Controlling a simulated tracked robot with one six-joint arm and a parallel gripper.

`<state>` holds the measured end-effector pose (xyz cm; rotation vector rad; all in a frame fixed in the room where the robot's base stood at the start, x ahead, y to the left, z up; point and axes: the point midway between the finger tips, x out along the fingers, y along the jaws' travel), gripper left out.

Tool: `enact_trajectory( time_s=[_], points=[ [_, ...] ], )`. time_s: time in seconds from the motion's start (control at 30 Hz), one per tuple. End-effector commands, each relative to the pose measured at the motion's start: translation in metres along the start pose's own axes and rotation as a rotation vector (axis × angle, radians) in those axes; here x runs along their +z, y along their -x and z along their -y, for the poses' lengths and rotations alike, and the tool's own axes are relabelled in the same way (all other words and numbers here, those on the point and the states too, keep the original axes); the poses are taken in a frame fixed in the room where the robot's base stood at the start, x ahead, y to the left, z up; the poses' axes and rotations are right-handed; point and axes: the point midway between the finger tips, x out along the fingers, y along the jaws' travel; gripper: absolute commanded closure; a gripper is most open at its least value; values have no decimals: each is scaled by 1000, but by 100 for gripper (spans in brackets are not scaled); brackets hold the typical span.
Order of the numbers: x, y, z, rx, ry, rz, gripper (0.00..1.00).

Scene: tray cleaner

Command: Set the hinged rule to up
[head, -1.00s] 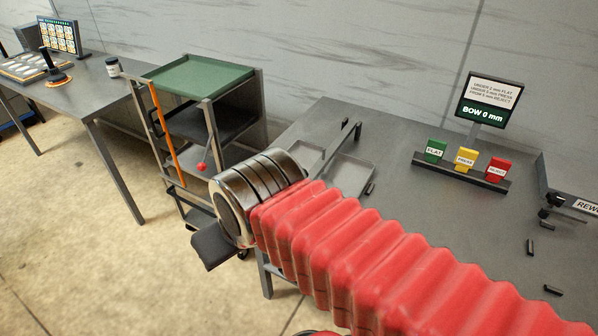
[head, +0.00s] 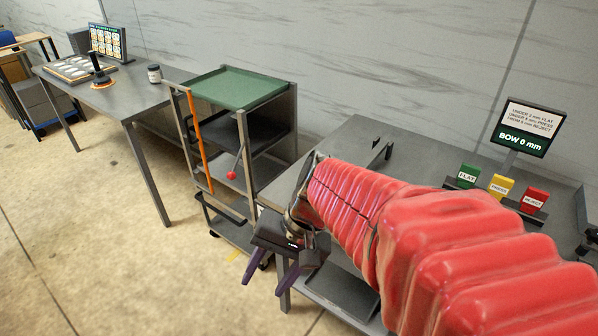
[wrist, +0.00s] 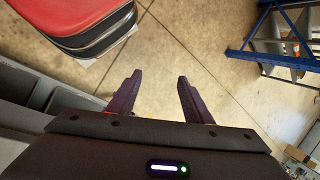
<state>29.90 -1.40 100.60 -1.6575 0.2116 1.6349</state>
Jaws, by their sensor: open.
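A dark narrow bar on raised ends, which looks like the hinged rule (head: 378,157), stands on the right-hand table in the head view. My red-sleeved arm hides much of it, and I cannot tell its hinge position. My gripper (head: 306,284) hangs in front of that table's left end, pointing down, well apart from the bar. Its purple fingers are spread with nothing between them. In the wrist view the open gripper (wrist: 158,88) is over bare floor, and the rule does not show there.
A cart with a green tray top (head: 233,87), an orange strip (head: 200,142) and a red-knobbed lever (head: 232,175) stands left of my gripper. The right table carries a "BOW 0 mm" display (head: 526,128) and green, yellow and red blocks.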

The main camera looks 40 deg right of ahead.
Motion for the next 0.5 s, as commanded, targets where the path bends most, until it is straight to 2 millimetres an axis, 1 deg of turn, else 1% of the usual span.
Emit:
enact_trajectory(
  time_s=[0.03,0.17,0.27,0.37,0.5],
  points=[
    [-6,-3,-4,-38,-80,32,54],
    [-18,-6,-6,-149,-262,104,54],
    [-31,-6,-8,-245,-399,152,54],
    [-48,-4,-12,-349,-534,192,54],
    [-74,3,-22,-510,-716,235,54]
  ],
)
